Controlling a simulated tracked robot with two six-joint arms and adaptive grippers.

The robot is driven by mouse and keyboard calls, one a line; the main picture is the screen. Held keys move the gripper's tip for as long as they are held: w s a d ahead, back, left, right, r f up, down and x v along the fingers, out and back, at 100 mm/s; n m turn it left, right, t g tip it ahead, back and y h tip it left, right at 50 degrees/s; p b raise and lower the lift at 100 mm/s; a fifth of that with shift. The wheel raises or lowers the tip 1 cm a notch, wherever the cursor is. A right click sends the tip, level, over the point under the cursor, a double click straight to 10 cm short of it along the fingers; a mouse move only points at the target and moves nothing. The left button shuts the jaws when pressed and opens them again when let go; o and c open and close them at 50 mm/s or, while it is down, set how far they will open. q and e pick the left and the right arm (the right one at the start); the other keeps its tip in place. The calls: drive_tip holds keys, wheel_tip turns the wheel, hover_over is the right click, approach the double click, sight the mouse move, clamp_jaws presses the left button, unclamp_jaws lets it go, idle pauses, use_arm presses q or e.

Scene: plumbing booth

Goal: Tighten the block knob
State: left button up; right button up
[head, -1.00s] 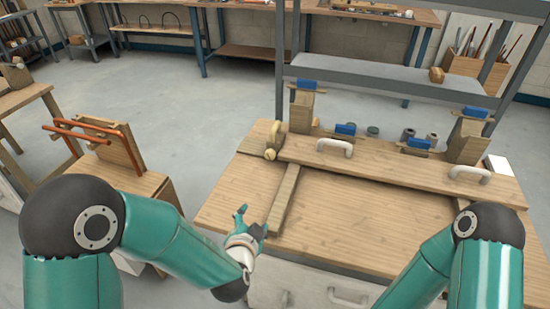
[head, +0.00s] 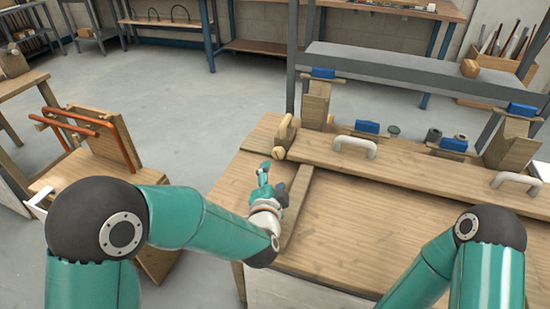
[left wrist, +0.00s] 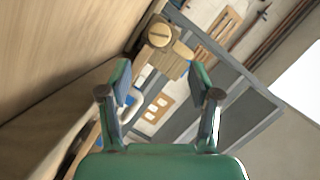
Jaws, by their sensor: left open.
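In the left wrist view the knob (left wrist: 159,35) is a round, slotted disc ahead of the fingers, above the middle. My left gripper (head: 272,184) is over the bench, just in front of the knob and apart from it. Its fingers (left wrist: 160,80) are open with nothing held between them. My right arm shows at the lower right, but its gripper is out of view.
The long board (head: 400,158) with white handles (head: 355,146) crosses the bench top (head: 370,230). A wooden strip (head: 297,205) lies just right of my left gripper. Upright wooden blocks with blue pieces stand behind the board. A stand with orange pipe (head: 80,122) is at left.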

sight(278, 157)
use_arm(q)
drive_tip(key=x, duration=1)
drive_tip(key=shift+w+d+f, duration=0.1)
drive_tip(key=shift+w+d, duration=0.05)
drive_tip(key=shift+w, duration=0.15)
drive_tip(key=c, duration=1.1)
drive_tip(key=shift+s+d+f+m+t, duration=0.1)
drive_tip(key=shift+m+t, duration=0.2)
drive_tip(key=shift+m, duration=0.9)
drive_tip(key=shift+c, duration=0.2)
drive_tip(key=o, duration=1.1)
drive_tip(key=shift+o, duration=0.2)
drive_tip(key=shift+s, duration=0.1)
